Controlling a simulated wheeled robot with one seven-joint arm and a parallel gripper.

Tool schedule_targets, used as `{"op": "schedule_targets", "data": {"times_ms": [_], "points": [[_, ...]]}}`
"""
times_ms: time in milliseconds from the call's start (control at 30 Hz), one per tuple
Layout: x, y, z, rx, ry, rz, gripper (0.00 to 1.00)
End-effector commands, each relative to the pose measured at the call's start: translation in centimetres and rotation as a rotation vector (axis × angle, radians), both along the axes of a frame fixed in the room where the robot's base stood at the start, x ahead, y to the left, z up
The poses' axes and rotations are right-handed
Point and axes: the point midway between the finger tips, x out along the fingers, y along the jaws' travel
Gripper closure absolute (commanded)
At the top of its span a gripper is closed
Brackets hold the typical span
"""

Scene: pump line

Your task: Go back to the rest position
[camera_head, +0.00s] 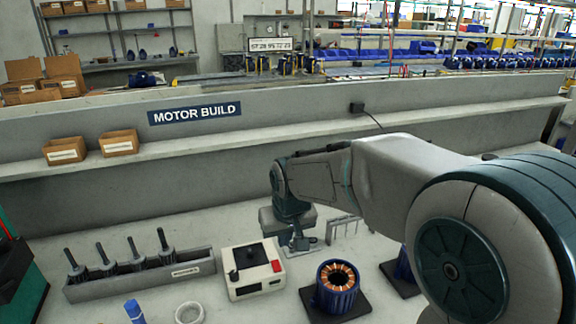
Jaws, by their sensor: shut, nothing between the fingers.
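My arm reaches in from the right, and its wrist bends down over the bench. My gripper (299,243) points down behind the white box with the red button, near a small metal stand. It looks small and partly hidden at this distance; its fingers are shut with nothing seen between them. It is apart from the blue motor stator (337,287) with copper windings, which sits on a dark square plate in front of it.
A grey rack (140,275) with several rotors stands at left. The white box (253,270) with a red button is near the middle. A white ring (189,313) and a blue part (135,311) lie in front. A metal bracket (343,229) stands behind. Cardboard bins (119,142) sit on the ledge.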

Motion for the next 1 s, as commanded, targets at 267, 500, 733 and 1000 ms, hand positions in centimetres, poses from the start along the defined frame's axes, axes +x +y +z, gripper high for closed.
{"op": "schedule_targets", "data": {"times_ms": [267,500,733,1000], "points": [[-6.1,-7.6,1.6,-0.02,0.01,-0.128,1.0],[-14.2,-13.8,1.2,-0.019,0.034,-0.269,1.0],[-18.7,-16.1,0.1,-0.008,0.052,-0.339,1.0],[-19.4,-16.4,-0.2,-0.007,0.057,-0.349,1.0]]}}
